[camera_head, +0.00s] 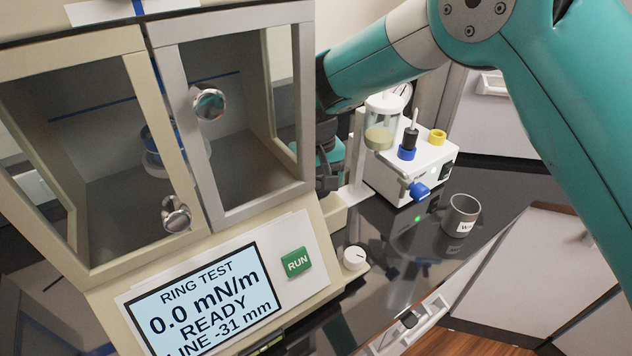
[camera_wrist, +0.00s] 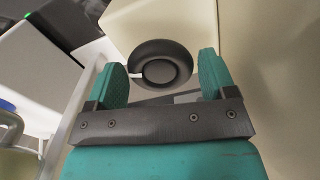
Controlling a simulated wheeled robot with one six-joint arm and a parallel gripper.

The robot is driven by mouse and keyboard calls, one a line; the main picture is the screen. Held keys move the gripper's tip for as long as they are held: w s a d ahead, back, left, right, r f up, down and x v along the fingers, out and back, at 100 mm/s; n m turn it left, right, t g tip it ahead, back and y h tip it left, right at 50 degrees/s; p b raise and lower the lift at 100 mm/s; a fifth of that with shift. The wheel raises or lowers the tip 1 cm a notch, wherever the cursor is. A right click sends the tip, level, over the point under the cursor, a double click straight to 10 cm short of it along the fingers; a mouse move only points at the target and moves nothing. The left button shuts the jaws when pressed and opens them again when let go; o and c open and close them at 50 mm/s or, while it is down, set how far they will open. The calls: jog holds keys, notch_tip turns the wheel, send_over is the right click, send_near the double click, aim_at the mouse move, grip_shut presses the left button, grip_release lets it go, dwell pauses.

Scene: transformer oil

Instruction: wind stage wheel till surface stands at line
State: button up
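The stage wheel (camera_wrist: 160,48) is a dark round wheel on the cream instrument body in the wrist view. My gripper (camera_wrist: 161,62) is open, with one teal finger on each side of the wheel; I cannot tell whether they touch it. In the head view my gripper (camera_head: 326,172) is partly hidden behind the instrument's right side, and the wheel is hidden. A blue-rimmed vessel (camera_head: 150,160) sits inside the cabinet, partly covered by the door frames. Its liquid surface is not visible. A dark blue line (camera_head: 215,76) crosses the cabinet's back wall. The display (camera_head: 205,307) reads "0.0 mN/m READY LINE -31 mm".
The instrument has two glazed doors with round knobs (camera_head: 208,104), a green RUN button (camera_head: 296,263) and a white knob (camera_head: 354,258). To the right stand a white apparatus (camera_head: 400,172) with a glass jar (camera_head: 380,137), and a grey cup (camera_head: 460,213). The dark counter (camera_head: 395,245) is clear between them.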

aim_at(317, 186)
jog(key=shift+o, duration=1)
notch_tip(317, 186, up, 18)
jog(key=b, duration=0.2)
jog(key=shift+f, duration=0.25)
